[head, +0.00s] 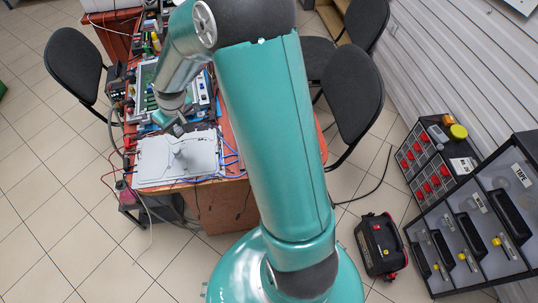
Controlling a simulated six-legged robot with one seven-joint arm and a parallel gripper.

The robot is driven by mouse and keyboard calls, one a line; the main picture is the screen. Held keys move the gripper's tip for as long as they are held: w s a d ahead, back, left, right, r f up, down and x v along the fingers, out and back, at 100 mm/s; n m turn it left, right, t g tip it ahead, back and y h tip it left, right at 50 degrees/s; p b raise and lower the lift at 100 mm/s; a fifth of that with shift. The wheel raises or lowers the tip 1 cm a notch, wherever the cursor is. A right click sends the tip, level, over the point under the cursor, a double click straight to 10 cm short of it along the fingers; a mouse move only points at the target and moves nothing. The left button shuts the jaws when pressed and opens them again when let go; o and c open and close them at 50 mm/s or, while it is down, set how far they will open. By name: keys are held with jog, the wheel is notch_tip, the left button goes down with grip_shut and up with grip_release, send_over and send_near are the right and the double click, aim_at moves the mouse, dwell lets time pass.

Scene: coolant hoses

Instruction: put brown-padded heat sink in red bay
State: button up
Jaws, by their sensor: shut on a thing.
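My gripper (177,127) is small in the head view, low over the back edge of a white board on the orange table. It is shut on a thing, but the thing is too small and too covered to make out. I cannot tell if it is the brown-padded heat sink. A small grey upright shape (179,152) shows on the white board (150,162), just in front of my gripper. I cannot make out a red bay or any brown pad at this size.
The orange table (232,190) is crowded with electronics and cables behind the white board. Dark chairs (75,62) (350,95) stand on both sides. A black-red case (380,247) and drawer cabinets (432,168) stand at the right. Tiled floor (50,200) is clear at the left.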

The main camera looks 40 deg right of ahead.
jog(key=s+d+r+n+y, duration=0.1)
jog(key=s+d+n, duration=0.15)
jog(key=s, duration=0.45)
jog(key=s+d+r+n+g, duration=0.15)
jog(key=s+n, duration=0.25)
jog(key=s, duration=0.4)
jog(key=s+d+r+n+y, duration=0.1)
jog(key=s+r+n, duration=0.15)
jog(key=s, duration=0.45)
jog(key=d+f, duration=0.3)
jog(key=d, duration=0.1)
jog(key=d+f, duration=0.3)
jog(key=d, duration=0.1)
jog(key=d+f, duration=0.3)
jog(key=d, duration=0.1)
jog(key=shift+w+d+f, duration=0.1)
jog(key=shift+d+f, duration=0.1)
jog(key=shift+f, duration=0.05)
jog(key=shift+d+f, duration=0.35)
jog(key=shift+f, duration=0.05)
jog(key=shift+d+f, duration=0.15)
jog(key=shift+f, duration=0.75)
jog(key=shift+d+f, duration=0.1)
jog(key=shift+f, duration=0.75)
jog(key=shift+f, duration=0.2)
jog(key=o, duration=1)
